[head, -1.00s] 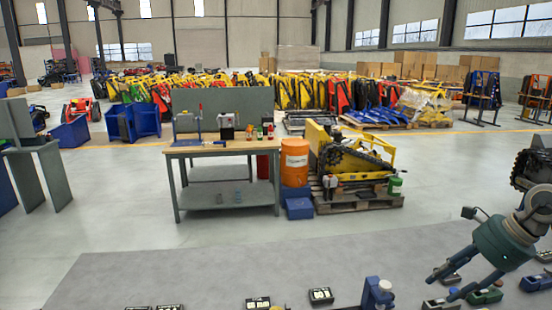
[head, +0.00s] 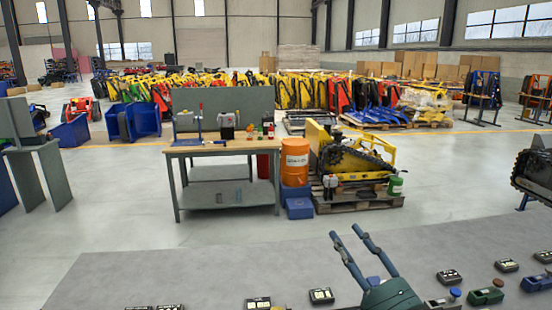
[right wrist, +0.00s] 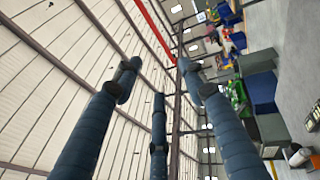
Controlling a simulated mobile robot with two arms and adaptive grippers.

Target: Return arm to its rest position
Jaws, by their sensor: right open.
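My right gripper (head: 346,231) rises from the bottom edge of the head view, over the near grey table. Its dark blue fingers point up and slightly left, spread apart, with nothing between them. In the right wrist view the gripper (right wrist: 157,70) shows three separate open fingers. They point towards the ceiling and the far hall, and they touch nothing. My left gripper is in neither view.
The near grey table (head: 190,277) carries black numbered blocks (head: 321,296) and, at right, a green device (head: 487,294) and a blue device (head: 537,283). Beyond a clear floor stand a workbench (head: 222,148), an orange barrel (head: 294,165) and a yellow machine on a pallet (head: 360,202).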

